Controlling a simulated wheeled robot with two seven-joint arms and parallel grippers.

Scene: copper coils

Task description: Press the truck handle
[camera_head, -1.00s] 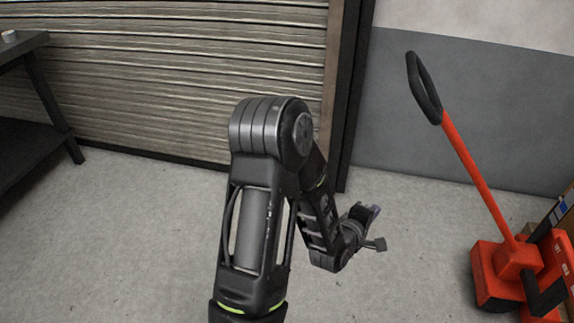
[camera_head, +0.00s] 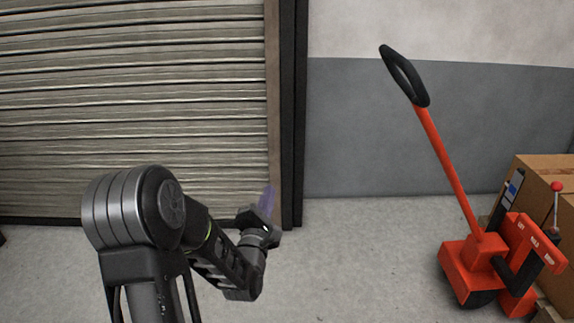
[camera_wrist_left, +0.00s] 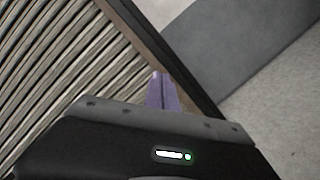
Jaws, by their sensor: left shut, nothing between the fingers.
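The truck handle (camera_head: 404,75) is a black loop on top of a slanted red bar (camera_head: 447,168). The bar rises from the red pallet truck (camera_head: 475,268) at the right of the head view. My left gripper (camera_head: 268,198) is left of the handle and lower in the picture, clear of it, in front of the shutter's right edge. In the left wrist view, its purple fingers (camera_wrist_left: 162,90) are together with nothing between them. The handle is not in the left wrist view. My right gripper is in neither view.
Cardboard boxes (camera_head: 545,180) stand behind the truck at the right. A ribbed roller shutter (camera_head: 130,90) with a dark frame (camera_head: 292,110) fills the left. A grey and white wall (camera_head: 350,130) is behind the handle. The concrete floor (camera_head: 350,255) between my left arm and the truck is clear.

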